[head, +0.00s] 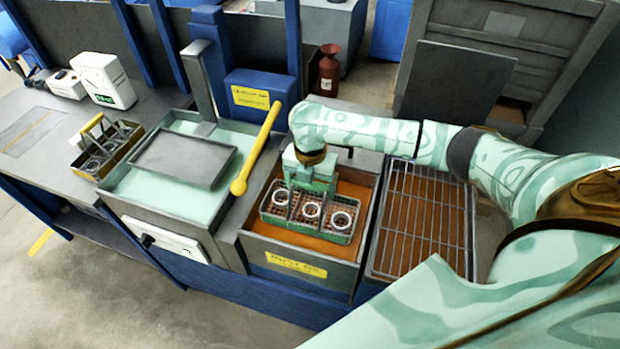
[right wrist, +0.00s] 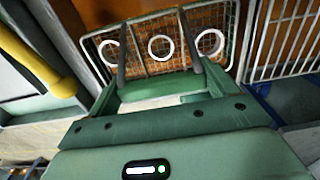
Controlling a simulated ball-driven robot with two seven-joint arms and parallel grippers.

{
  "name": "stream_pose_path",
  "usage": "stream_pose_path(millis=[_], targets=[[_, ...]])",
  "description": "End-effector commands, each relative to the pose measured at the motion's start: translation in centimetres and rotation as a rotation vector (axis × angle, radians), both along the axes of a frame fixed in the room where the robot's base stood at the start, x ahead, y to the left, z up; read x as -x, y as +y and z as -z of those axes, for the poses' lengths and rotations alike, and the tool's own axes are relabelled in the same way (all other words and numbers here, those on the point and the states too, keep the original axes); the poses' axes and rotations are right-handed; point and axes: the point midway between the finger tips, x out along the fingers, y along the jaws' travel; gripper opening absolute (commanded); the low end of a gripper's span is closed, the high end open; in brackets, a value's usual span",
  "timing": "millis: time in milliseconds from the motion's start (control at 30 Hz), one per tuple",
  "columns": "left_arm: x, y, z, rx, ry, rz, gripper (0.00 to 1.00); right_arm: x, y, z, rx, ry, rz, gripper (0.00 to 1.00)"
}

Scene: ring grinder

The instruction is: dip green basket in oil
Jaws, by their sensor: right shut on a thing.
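The green wire basket (head: 330,234) holds three pale metal rings. It hangs level inside the mouth of the tank with a yellow label (head: 296,264), over orange-brown oil (head: 284,237). I cannot tell whether its bottom touches the oil. My right gripper (head: 311,179) is above the basket, shut on its handle. In the right wrist view the basket (right wrist: 185,24) lies beyond my gripper fingers (right wrist: 160,66), with the three rings in a row. The handle is mostly hidden by the gripper. My left gripper is not in view.
A wire rack tray (head: 420,215) stands right of the oil tank. A yellow lever (head: 258,145) and a tank of pale green liquid with a grey plate (head: 183,158) are at left. A yellow basket (head: 105,150) with rings sits farther left. A red bottle (head: 329,72) stands behind.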

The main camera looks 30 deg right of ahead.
Motion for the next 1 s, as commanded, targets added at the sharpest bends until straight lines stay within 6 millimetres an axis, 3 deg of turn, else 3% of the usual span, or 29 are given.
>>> stream_pose_path(millis=[600, 1000], targets=[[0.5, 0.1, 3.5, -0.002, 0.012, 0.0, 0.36, -0.1, 0.1, 7.0, -0.001, 0.0, 0.001, 0.36], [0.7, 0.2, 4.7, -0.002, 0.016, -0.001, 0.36, -0.1, 0.0, 9.4, -0.001, -0.002, 0.0, 0.36]])
